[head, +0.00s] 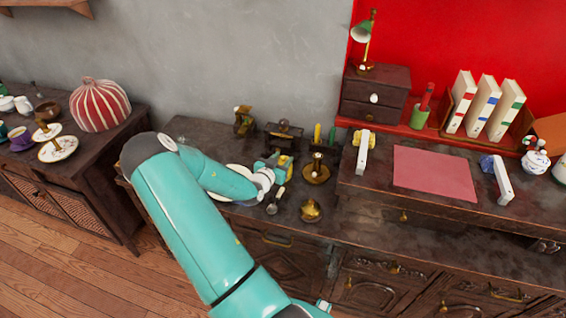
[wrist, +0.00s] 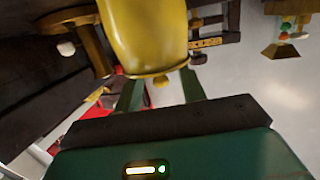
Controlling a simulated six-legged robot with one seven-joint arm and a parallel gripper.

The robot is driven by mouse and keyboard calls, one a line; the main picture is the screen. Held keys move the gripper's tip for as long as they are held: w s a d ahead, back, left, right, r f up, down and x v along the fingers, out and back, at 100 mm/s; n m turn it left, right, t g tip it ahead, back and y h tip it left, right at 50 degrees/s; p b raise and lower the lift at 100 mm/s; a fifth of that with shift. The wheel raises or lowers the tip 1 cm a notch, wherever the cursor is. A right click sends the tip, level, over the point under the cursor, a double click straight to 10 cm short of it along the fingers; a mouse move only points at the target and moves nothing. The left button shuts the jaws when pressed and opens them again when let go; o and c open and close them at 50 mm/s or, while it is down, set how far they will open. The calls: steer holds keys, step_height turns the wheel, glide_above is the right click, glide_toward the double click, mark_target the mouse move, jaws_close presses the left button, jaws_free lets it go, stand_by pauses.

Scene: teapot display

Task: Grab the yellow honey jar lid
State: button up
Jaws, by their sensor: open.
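A large glossy yellow rounded piece (wrist: 147,38), which looks like the honey jar lid, fills the upper middle of the wrist view. A small yellow knob (wrist: 161,81) shows at its lower edge. My gripper (wrist: 161,88) is open, with one teal finger on each side of the yellow piece's lower end. I cannot tell whether either finger touches it. In the head view my gripper (head: 276,164) is over the middle cabinet top, beside a small yellow patch (head: 284,160). The rest of the jar is hidden or cannot be made out.
A brass stand (head: 316,173) and a golden pot (head: 311,211) are close on the right of my gripper. A spoon-like tool (head: 274,204) lies in front. Dark small items (head: 284,131) stand behind. A raised desk with a pink sheet (head: 433,174) is further right.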

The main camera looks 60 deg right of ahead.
steer(key=shift+d+f, duration=0.1)
steer(key=shift+d, duration=0.45)
jaws_close()
steer(key=shift+a, duration=0.1)
